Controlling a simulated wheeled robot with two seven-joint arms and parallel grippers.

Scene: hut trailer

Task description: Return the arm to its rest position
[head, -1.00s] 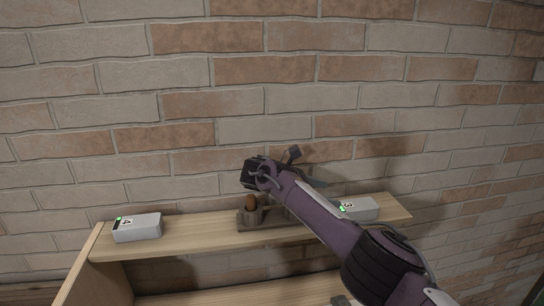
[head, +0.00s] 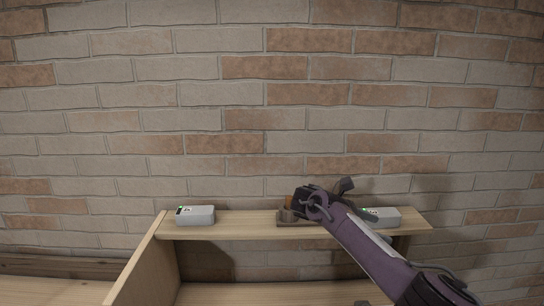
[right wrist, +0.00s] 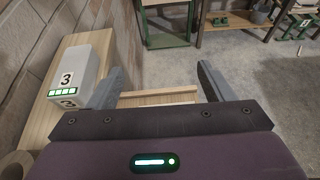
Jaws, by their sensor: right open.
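My right arm comes in from the lower right of the head view. My right gripper (head: 352,190) is over the right half of the wooden shelf (head: 245,226), near the box labelled 3 (head: 388,217). In the right wrist view the gripper (right wrist: 162,78) is open, with its two grey fingers wide apart and nothing between them. The box labelled 3 (right wrist: 80,68) is just left of the left finger. My left gripper is not in view.
A grey box (head: 195,215) with a small label stands at the shelf's left end. A brown wooden holder (head: 290,217) in the middle is partly hidden by my wrist. A brick wall (head: 240,110) rises behind. The right wrist view shows open floor (right wrist: 265,85) and a green-legged stand (right wrist: 165,25).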

